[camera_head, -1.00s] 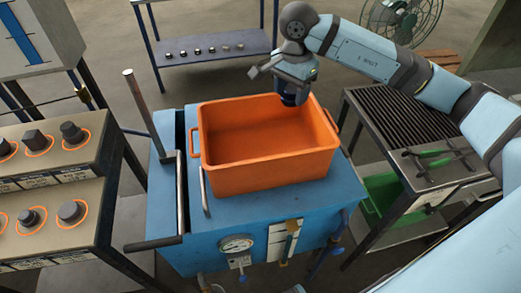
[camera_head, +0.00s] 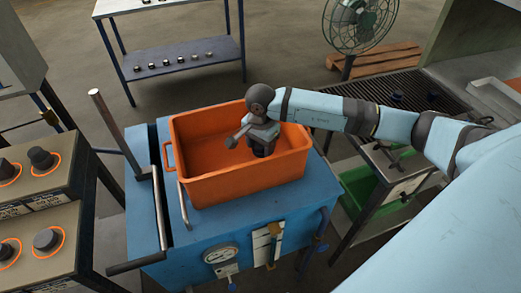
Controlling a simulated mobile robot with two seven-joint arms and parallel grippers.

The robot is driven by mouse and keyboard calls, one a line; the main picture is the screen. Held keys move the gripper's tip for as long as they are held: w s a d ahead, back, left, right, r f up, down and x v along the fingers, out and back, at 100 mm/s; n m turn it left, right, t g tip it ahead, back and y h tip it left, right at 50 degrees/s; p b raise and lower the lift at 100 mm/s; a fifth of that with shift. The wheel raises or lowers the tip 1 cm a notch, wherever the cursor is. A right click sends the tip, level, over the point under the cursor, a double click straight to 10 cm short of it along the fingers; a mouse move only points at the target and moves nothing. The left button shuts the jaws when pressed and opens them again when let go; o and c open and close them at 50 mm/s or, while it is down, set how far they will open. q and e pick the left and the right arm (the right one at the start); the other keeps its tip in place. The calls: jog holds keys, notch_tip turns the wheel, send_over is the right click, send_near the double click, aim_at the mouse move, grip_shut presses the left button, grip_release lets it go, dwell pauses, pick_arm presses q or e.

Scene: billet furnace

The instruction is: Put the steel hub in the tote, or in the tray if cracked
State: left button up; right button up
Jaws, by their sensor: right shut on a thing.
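The orange tote (camera_head: 230,192) stands open on the blue cabinet in the middle of the view. My right gripper (camera_head: 263,150) points down inside the tote's outline, towards its right side. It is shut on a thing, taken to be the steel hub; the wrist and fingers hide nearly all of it. I cannot see whether it has a crack, or how high it is above the tote floor. A green container (camera_head: 358,188), possibly the tray, sits low under the grated table at right. My left gripper is not in view.
The blue cabinet (camera_head: 190,235) has an upright post and rail at left, and a gauge in front. A grated table (camera_head: 440,95) stands at right. A bench with small parts and a fan (camera_head: 357,22) are behind.

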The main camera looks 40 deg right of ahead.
jog(key=shift+f, duration=1.25)
jog(key=shift+f, duration=0.2)
jog(key=o, duration=1.2)
notch_tip(320, 180, up, 12)
jog(key=shift+r, duration=0.2)
